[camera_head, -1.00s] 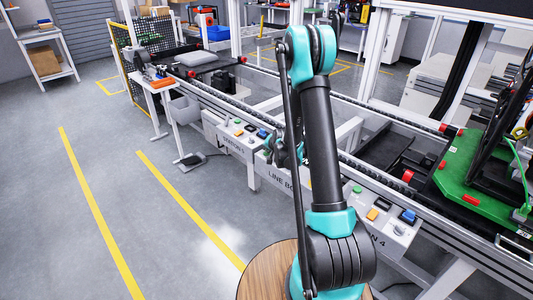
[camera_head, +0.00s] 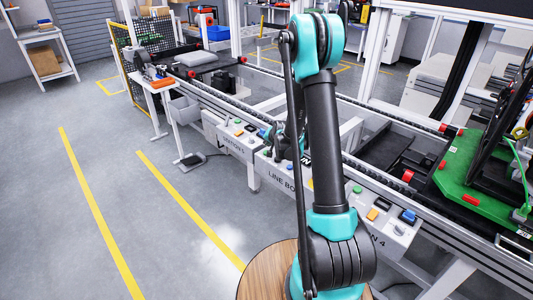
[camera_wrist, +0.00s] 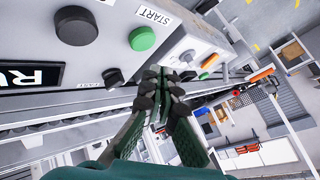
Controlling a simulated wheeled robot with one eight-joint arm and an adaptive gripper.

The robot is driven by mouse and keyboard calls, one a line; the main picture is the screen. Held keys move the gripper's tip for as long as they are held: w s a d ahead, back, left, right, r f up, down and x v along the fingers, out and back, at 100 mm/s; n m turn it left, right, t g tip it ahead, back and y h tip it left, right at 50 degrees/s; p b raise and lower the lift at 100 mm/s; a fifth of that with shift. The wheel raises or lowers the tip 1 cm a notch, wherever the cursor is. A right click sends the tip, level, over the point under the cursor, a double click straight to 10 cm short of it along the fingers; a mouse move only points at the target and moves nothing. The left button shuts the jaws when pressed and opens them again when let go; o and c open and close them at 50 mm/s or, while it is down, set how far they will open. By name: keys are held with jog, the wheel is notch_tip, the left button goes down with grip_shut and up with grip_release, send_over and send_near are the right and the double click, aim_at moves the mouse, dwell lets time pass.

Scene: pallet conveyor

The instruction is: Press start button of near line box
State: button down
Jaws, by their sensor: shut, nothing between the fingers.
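The line box (camera_head: 281,181) is on the conveyor's front side, partly hidden behind my arm in the head view. In the wrist view its green button (camera_wrist: 142,39) sits beside a START label (camera_wrist: 155,16), uncovered. A black round knob (camera_wrist: 76,26), a small black switch (camera_wrist: 113,77) and a dark display (camera_wrist: 30,76) share the panel. My gripper (camera_wrist: 162,85) is shut and empty. In the wrist picture its tips lie below and slightly right of the green button; no contact with it shows. In the head view the gripper is largely hidden at the line box.
The station 5 box (camera_head: 232,140) is left of the line box and the station 4 box (camera_head: 388,218) is right of it, each with coloured buttons. A green pallet (camera_head: 465,180) is at the right of the conveyor. The floor (camera_head: 110,200) at front left is clear.

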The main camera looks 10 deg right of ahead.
jog(key=shift+r, duration=1.6)
